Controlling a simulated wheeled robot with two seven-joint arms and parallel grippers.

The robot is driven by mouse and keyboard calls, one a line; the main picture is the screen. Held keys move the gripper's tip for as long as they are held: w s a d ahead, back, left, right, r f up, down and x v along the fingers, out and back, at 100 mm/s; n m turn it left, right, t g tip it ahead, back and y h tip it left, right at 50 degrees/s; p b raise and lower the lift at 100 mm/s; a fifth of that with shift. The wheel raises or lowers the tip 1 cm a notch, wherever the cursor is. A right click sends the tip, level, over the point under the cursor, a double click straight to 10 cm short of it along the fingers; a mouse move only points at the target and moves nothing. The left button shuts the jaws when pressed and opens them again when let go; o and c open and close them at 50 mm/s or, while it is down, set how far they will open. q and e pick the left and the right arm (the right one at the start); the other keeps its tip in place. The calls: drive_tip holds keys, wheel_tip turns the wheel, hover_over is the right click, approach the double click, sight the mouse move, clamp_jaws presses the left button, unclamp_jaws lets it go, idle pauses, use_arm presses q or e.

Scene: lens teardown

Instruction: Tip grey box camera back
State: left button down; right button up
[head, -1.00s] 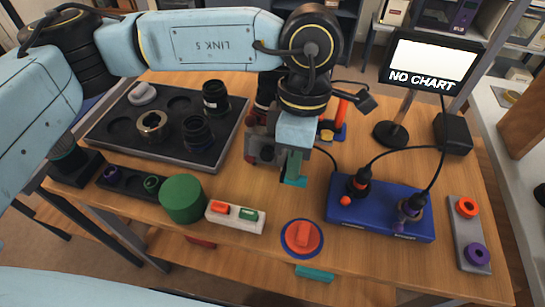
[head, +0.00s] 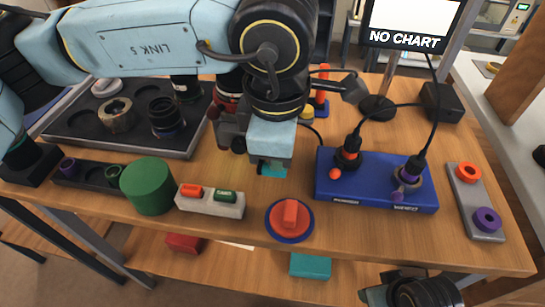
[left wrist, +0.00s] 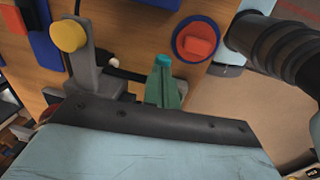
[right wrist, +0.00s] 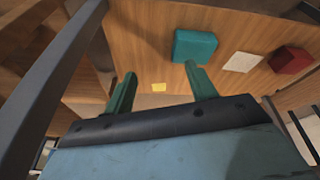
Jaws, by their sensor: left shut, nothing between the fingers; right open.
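A grey body with dark knobs (head: 232,130), seemingly the grey box camera, stands on the table, largely hidden behind my left gripper (head: 272,170). In the left wrist view a grey upright part with a yellow knob (left wrist: 70,35) is close beside the fingers; I cannot tell whether they touch. My left gripper (left wrist: 163,62) is shut and empty, with its teal fingers together, pointing down. My right gripper (right wrist: 160,85) is open and empty, low by the table's front edge; its arm shows at the bottom right of the head view.
A red button on a blue disc (head: 290,214) and a blue box with plugs (head: 375,182) lie right of the left gripper. A green cylinder (head: 148,187), a white block (head: 210,201) and a black tray (head: 70,128) lie left. A teal box (right wrist: 195,46) sits on the lower shelf.

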drive_tip(key=shift+t, duration=0.3)
drive_tip(key=shift+a+b+v, duration=0.25)
drive_tip(key=shift+b+v, duration=0.1)
drive_tip(key=shift+v, duration=0.75)
drive_tip(key=shift+a+b+v, duration=0.25)
drive_tip(key=shift+b+v, duration=0.05)
drive_tip(key=shift+v, duration=0.8)
drive_tip(key=shift+w, duration=0.2)
